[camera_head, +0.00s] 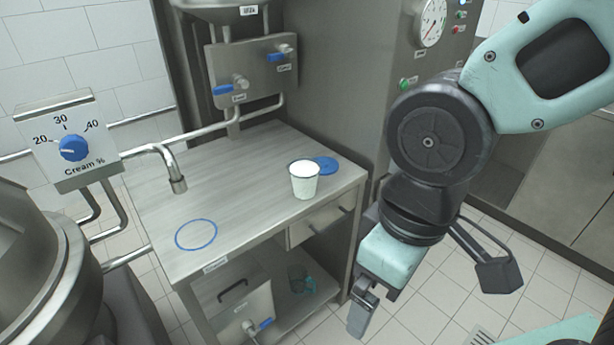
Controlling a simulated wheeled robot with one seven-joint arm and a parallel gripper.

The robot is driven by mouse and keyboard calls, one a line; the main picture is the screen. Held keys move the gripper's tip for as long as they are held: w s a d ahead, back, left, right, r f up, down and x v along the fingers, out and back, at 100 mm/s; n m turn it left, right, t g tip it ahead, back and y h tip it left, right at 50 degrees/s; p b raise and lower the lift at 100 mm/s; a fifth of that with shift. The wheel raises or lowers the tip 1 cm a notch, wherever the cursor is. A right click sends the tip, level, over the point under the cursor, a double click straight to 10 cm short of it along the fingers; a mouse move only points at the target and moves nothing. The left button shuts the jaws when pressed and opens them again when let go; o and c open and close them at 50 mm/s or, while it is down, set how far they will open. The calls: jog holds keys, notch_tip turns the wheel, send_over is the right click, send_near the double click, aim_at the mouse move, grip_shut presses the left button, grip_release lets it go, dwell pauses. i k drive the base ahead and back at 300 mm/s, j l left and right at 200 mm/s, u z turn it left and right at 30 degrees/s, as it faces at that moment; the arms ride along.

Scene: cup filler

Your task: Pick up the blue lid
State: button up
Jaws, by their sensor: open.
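The blue lid (327,164) lies flat on the steel table, just behind and to the right of a cup. The cup (304,182) stands upright, filled with something white, and hides a small part of the lid's left side. My gripper (425,307) hangs to the right of the table, in front of its right edge and apart from the lid. Its fingers are open and hold nothing that I can see.
The steel table (222,190) has a blue ring (196,234) marked at its front left and is mostly clear. A spout (172,170) overhangs its left side. A blue dial (74,148) is at the left. Valves (240,82) are behind. A shelf sits below.

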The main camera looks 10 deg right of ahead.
aim_at(330, 166)
jog(key=i+j+u, duration=0.2)
jog(key=i, duration=0.8)
jog(key=l, duration=0.1)
